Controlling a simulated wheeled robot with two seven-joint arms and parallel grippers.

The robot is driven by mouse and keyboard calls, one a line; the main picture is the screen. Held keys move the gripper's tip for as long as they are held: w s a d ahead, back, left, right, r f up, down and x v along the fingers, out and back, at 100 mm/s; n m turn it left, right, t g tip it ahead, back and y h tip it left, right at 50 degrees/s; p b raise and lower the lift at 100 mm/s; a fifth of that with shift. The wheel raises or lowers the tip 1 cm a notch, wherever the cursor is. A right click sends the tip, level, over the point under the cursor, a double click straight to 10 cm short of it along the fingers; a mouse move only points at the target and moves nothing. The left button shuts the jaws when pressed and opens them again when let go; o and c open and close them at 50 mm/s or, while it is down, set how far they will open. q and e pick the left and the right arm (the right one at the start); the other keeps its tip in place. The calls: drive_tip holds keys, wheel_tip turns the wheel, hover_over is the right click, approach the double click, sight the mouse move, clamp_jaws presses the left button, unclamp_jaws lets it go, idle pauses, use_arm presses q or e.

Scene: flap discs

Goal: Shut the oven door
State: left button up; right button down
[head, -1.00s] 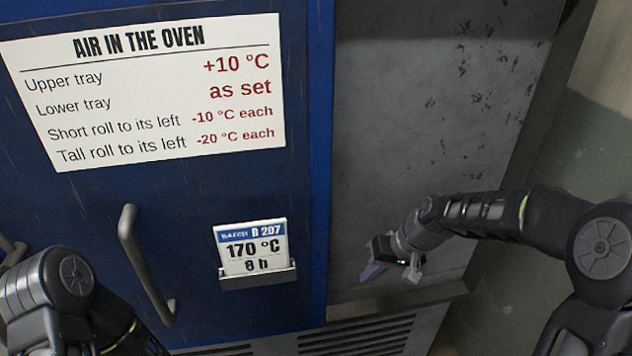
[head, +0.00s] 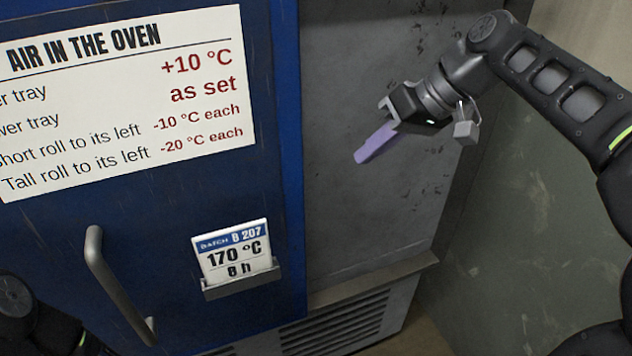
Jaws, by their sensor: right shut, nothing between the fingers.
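The blue oven door (head: 120,215) fills the left of the head view. It looks flush with the grey oven front (head: 350,200) beside it, with no clear gap showing. Its bar handle (head: 112,285) is at the lower left, with nothing holding it. My right gripper (head: 368,152) is shut and empty, its purple fingers pointing down and left in front of the grey panel, to the right of the door and apart from the handle. Part of my left arm shows in the lower left corner; its gripper is out of view.
A white sign (head: 120,100) about oven air is on the door. A batch card (head: 234,252) reading 170 °C, 8 h sits in a holder on the door. A vent grille (head: 335,325) is below the grey panel. A greenish wall (head: 530,220) stands at the right.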

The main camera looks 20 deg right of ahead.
sight(233, 206)
drive_tip(key=w+a+f+p, duration=0.1)
drive_tip(key=w+a+f, duration=0.2)
drive_tip(key=a+f, duration=0.4)
drive_tip(key=shift+a+p, duration=0.35)
drive_tip(key=shift+a, duration=0.4)
drive_tip(key=shift+f, duration=0.1)
drive_tip(key=a, duration=0.9)
drive_tip(key=s+a, duration=0.1)
drive_tip(key=a, duration=0.4)
drive_tip(key=shift+a, duration=0.15)
drive_tip(key=shift+s+a, duration=0.1)
drive_tip(key=shift+a, duration=0.1)
